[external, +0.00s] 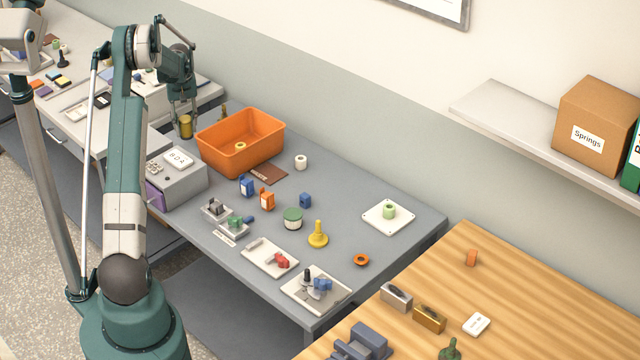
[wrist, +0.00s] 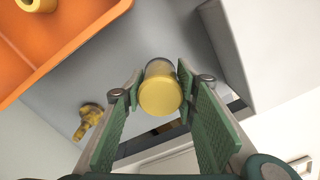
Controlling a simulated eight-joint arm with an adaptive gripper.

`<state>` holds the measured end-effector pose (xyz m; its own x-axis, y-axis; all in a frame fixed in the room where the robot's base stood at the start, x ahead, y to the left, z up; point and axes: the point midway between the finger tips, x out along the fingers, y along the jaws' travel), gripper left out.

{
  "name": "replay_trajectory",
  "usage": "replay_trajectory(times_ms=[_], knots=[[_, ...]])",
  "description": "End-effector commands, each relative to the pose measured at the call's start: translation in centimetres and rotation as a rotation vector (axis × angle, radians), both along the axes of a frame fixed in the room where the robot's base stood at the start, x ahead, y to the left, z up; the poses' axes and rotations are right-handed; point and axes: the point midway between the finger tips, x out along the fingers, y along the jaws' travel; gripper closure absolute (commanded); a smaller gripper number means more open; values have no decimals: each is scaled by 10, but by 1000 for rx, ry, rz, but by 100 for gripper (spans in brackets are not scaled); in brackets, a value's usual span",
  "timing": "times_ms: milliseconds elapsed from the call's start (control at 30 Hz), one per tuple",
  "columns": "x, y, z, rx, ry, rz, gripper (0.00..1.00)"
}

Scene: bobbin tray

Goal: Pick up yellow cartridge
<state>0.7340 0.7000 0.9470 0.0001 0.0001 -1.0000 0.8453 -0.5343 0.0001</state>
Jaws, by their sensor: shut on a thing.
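The yellow cartridge (external: 185,127) is a short cylinder below my gripper (external: 184,112), left of the orange bin in the external view. In the wrist view the cartridge (wrist: 160,96) sits between the green finger pads of my gripper (wrist: 160,84), its round yellow end facing the camera. My gripper is shut on it. I cannot tell how far its lower end is from the table.
An orange bin (external: 216,150) with a yellow ring (external: 240,146) in it stands just right of my gripper. A grey box (external: 185,185) stands in front. A yellow-brown fitting (wrist: 88,120) lies near the cartridge. Several small parts spread over the grey table (external: 340,190).

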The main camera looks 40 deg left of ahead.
Motion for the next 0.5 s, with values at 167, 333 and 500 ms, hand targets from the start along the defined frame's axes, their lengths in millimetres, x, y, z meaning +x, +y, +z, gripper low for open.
replay_trajectory(times_ms=[167, 333, 500], knots=[[0, 0, 28, 0, 0, 0, 85], [0, 0, 47, 0, 0, 0, 85], [0, 0, 56, 0, 0, 0, 85]])
